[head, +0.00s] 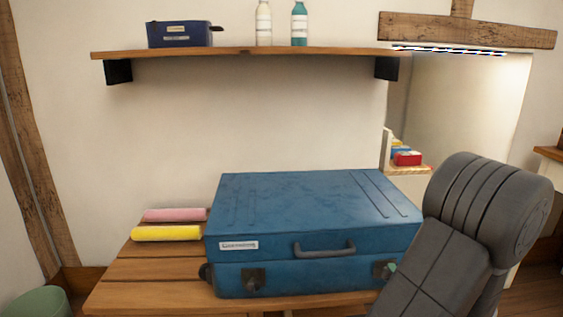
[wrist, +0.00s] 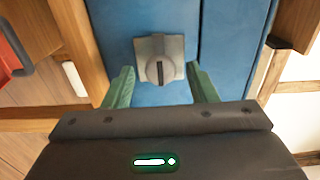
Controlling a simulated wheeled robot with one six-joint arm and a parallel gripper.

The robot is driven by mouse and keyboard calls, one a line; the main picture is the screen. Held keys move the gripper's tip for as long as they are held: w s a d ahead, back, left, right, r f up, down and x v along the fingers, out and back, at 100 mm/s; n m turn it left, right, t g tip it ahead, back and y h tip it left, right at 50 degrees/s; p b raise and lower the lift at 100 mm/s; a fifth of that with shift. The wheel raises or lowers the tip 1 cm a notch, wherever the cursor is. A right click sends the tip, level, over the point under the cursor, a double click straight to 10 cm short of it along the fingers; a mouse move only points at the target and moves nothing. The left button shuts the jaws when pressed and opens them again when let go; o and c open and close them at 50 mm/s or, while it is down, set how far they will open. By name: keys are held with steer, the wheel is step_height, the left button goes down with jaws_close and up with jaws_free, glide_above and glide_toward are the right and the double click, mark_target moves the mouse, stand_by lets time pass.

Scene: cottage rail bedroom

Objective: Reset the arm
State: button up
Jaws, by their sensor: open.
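My gripper (wrist: 160,72) is open in the wrist view, its two green fingers apart. Between and just beyond them is a metal latch (wrist: 158,64) on the front of a blue suitcase (wrist: 112,22); nothing is held. In the head view the suitcase (head: 310,205) lies flat with its lid down on a wooden slatted bench. Contact with the latch cannot be told.
A pink roll (head: 175,215) and a yellow roll (head: 166,233) lie left of the suitcase on the bench (head: 150,270). A wall shelf (head: 245,53) above holds a blue pouch (head: 180,34) and two bottles. A green bin (head: 38,304) stands at lower left.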

steer(key=shift+w, duration=0.5)
steer(key=shift+s, duration=0.1)
steer(key=s+d+p, duration=0.1)
steer(key=s+p, duration=0.2)
steer(key=s, duration=1.1)
steer(key=w+a+m+p, duration=0.1)
steer(key=w+m+p, duration=1.2)
steer(key=m, duration=0.3)
steer(key=shift+w+m+p, duration=0.35)
steer(key=shift+w+m, duration=0.05)
steer(key=shift+w, duration=0.2)
stand_by(0.5)
steer(key=shift+a, duration=0.1)
stand_by(0.4)
